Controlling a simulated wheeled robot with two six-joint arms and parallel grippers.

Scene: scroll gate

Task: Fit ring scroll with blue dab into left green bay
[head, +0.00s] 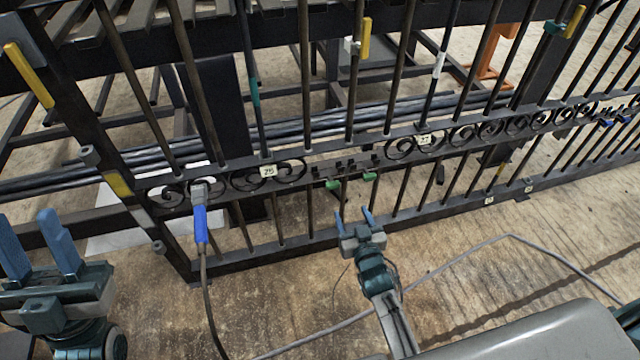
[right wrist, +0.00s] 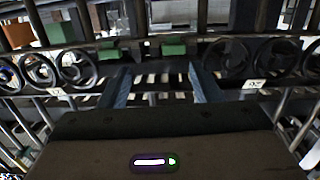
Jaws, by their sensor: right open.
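The left green bay's marker (head: 333,184) and the right one (head: 370,176) sit low on the gate's scroll band, at a gap without scrolls. Two green blocks (right wrist: 173,48) also show beyond the fingers in the right wrist view. My right gripper (head: 354,218) is open and empty, below and in front of the green markers. My left gripper (head: 38,245) is open and empty at the lower left, well apart from the gate.
Dark scrolls (head: 285,172) fill the band beside the gap, with tags (head: 268,171) and (head: 424,139). A blue-handled clamp (head: 200,220) with a cable hangs on the band at left. A grey cable (head: 440,268) crosses the floor. Upright bars stand close around the bays.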

